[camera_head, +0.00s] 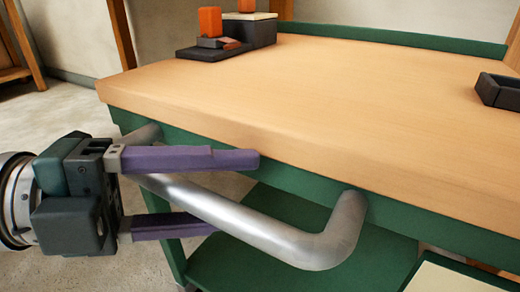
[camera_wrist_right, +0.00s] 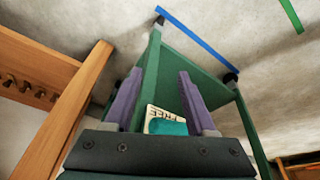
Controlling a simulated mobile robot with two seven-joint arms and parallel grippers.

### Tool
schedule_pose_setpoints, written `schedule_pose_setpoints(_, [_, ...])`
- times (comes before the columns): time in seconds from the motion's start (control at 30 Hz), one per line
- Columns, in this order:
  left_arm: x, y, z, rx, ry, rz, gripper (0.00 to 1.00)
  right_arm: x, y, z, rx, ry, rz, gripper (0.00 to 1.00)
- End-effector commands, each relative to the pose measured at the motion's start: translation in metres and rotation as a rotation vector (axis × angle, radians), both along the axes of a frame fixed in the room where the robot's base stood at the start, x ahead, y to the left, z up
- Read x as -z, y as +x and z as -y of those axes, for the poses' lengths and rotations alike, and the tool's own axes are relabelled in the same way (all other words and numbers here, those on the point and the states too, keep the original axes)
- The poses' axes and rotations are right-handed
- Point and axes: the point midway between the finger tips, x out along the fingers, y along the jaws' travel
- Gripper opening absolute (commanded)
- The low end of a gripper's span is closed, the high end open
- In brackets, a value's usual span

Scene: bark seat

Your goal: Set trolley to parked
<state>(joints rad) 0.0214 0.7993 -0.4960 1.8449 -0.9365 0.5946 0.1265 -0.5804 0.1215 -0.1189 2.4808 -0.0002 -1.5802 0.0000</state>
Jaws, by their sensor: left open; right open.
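The trolley has a wooden top (camera_head: 320,110), a green frame and a bent metal handle (camera_head: 275,235) on its near side. In the head view my left gripper (camera_head: 237,192) is open at the handle's left part. One purple finger lies above the bar and the other below it, with the bar passing between them in the picture; contact cannot be told. My right gripper (camera_wrist_right: 160,98) shows only in the right wrist view, open. Between its fingers appears a small cream and teal card (camera_wrist_right: 166,121) with lettering, in front of the trolley's green panel (camera_wrist_right: 190,65).
Black holders with orange blocks (camera_head: 210,22) stand at the top's far left. A dark tray (camera_head: 500,93) lies at the right. A cream panel (camera_head: 460,278) shows low right. Blue tape (camera_wrist_right: 205,43) and a green strip (camera_wrist_right: 291,15) mark the floor. A wooden rack (camera_wrist_right: 35,75) stands left.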

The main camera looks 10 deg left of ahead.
Motion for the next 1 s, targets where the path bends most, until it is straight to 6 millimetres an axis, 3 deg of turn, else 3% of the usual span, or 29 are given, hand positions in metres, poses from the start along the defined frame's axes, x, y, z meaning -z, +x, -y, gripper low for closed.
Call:
schedule_pose_setpoints(0.23, [-0.0002,0.0003,0.0007,0.0,0.0,0.0,0.56,0.0001,-0.0003,-0.0004,0.0,0.001,-0.001,0.56])
schedule_pose_setpoints(0.73, [0.0,0.0002,0.0004,0.0,0.0,0.0,0.0,0.0003,-0.0004,-0.0008,-0.001,0.002,-0.001,0.56])
schedule_pose_setpoints(1.0, [0.0,0.0002,0.0004,0.0,0.0,0.0,0.0,0.0003,-0.0004,-0.001,0.0,0.003,-0.002,0.56])
